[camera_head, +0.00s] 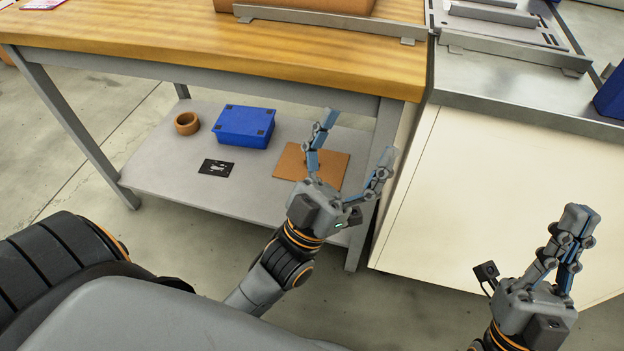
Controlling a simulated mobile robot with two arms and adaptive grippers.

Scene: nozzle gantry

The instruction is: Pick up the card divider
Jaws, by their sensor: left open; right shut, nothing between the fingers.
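The card divider is most likely the flat brown rectangular sheet (288,164) lying on the grey lower shelf of the workbench. My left gripper (357,138) is open and empty, with its fingers spread up and away from me. In the picture its left finger overlaps the sheet and hides part of it; I cannot tell the height between them. My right gripper (579,222) is shut and empty at the lower right, in front of the cream cabinet and well apart from the sheet.
On the lower shelf (160,172) are a blue box (244,127), a brown ring-shaped item (187,123) and a black card (216,167). The wooden bench top (220,52) overhangs the shelf. A grey leg and a cream cabinet (480,190) stand right of the sheet.

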